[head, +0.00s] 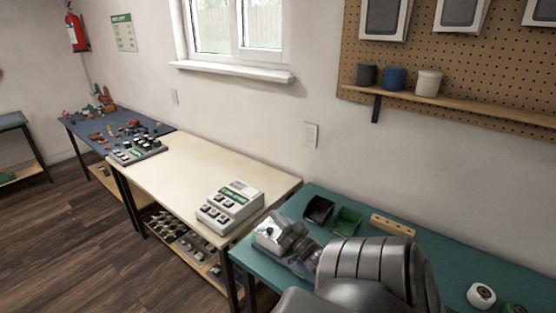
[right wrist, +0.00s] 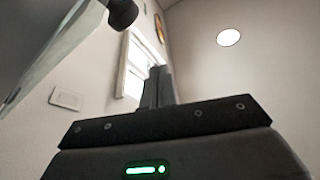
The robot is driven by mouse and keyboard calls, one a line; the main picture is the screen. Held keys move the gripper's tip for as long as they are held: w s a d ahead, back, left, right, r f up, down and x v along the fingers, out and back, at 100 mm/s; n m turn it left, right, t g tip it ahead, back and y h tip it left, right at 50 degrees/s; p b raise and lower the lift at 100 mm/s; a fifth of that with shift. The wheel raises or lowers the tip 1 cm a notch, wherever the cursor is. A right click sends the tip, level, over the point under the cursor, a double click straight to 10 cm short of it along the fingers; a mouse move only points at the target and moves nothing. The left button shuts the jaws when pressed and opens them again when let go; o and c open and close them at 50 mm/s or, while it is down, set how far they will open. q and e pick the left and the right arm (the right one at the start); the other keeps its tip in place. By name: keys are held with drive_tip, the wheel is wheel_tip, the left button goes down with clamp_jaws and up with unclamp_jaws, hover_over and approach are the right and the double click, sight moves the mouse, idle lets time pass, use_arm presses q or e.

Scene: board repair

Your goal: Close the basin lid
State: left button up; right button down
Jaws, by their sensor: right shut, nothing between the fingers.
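The basin (head: 268,236) is a pale grey, shiny unit at the left end of the teal bench, partly hidden by my right arm. A grey panel with a dark round knob (right wrist: 122,12), seemingly the basin lid (right wrist: 50,50), stands tilted at the upper left of the right wrist view, close to the camera. I cannot tell from the head view how far open it is. My right gripper (right wrist: 157,78) is shut and empty, its fingers together, right of and below the knob, apart from it in the picture. In the head view it is beside the basin. My left gripper is out of view.
A dark bin (head: 318,210) and a green bin (head: 346,221) stand behind the basin, with a wooden block (head: 392,226) to their right. A white roll (head: 481,295) lies at the right. The cream table (head: 190,165) holds a grey device (head: 230,205) near the basin.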

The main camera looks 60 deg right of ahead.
drive_tip(key=shift+s+a+b, duration=0.2)
drive_tip(key=shift+s+b, duration=0.25)
drive_tip(key=shift+s, duration=0.55)
drive_tip(key=v, duration=0.2)
drive_tip(key=b+v, duration=0.1)
drive_tip(key=v, duration=0.1)
drive_tip(key=b+v, duration=0.1)
drive_tip(key=v, duration=0.1)
drive_tip(key=shift+s+d, duration=0.25)
drive_tip(key=shift+d, duration=0.1)
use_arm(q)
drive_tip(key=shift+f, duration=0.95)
use_arm(e)
drive_tip(key=shift+s+a+f, duration=0.1)
drive_tip(key=shift+s+a, duration=0.05)
drive_tip(key=shift+s, duration=0.55)
